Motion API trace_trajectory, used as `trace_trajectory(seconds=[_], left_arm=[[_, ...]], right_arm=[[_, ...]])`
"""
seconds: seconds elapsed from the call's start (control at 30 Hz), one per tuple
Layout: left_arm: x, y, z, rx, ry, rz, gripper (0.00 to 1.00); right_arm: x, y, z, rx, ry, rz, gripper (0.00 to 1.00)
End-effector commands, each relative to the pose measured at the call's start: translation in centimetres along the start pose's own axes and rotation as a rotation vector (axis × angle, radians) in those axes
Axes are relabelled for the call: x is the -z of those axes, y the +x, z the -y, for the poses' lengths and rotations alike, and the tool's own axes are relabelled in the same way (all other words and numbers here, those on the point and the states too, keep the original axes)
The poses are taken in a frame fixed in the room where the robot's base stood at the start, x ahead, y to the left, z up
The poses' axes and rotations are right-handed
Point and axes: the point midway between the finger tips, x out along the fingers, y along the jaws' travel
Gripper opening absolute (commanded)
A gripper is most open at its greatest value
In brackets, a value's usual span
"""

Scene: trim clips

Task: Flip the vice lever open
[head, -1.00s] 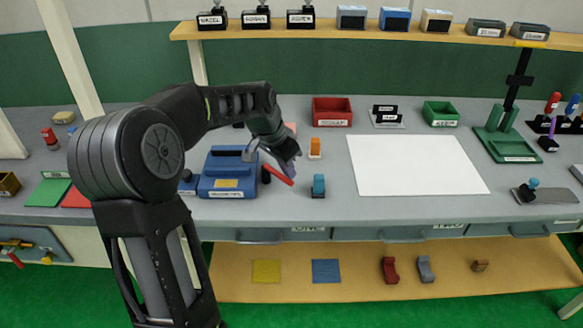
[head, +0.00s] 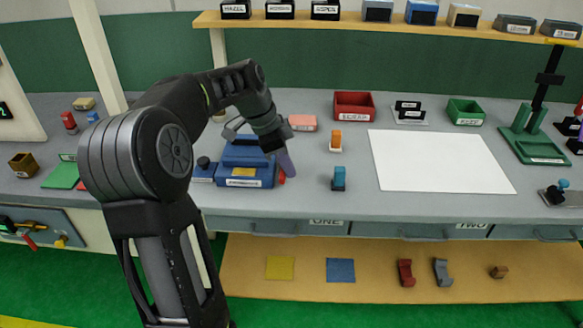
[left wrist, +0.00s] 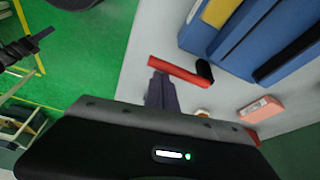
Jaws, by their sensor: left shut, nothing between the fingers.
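The blue vice (head: 247,182) sits near the bench's front edge in the head view, and part of it shows in the left wrist view (left wrist: 240,35). Its red lever (left wrist: 180,72) sticks out beside a black pivot (left wrist: 205,70) in the left wrist view. In the head view only a bit of the lever (head: 282,178) shows, as my gripper hides the rest. My left gripper (head: 288,165) is shut and empty, its fingers pointing down at the lever. Its fingertips (left wrist: 158,78) appear right beside the lever's free end; I cannot tell if they touch. My right gripper is out of view.
A teal-topped block (head: 338,180) and an orange block (head: 335,141) stand right of the vice. A pink block (head: 303,122) lies behind it. A white sheet (head: 440,160) covers the bench further right. A shelf (head: 400,22) runs above.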

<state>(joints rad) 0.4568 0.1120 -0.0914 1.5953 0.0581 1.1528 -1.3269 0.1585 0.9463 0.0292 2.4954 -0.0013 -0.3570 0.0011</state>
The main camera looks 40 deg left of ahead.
Motion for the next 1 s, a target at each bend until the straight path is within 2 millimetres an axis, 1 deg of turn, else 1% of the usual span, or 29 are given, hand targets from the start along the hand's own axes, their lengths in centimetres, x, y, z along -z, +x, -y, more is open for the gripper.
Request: trace_trajectory(seconds=[0.5,0.67,0.83,1.0], left_arm=[[-0.3,-0.1,0.1,0.002,-0.002,0.001,0.0],[-0.1,-0.1,0.1,0.002,-0.002,0.002,0.0],[1.3,0.0,-0.2,0.0,0.0,0.0,0.0],[3.8,0.3,-0.6,0.001,0.002,-0.001,0.0]], right_arm=[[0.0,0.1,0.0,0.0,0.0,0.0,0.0],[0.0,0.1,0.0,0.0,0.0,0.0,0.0],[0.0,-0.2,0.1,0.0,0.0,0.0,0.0],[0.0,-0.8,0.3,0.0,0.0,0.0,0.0]])
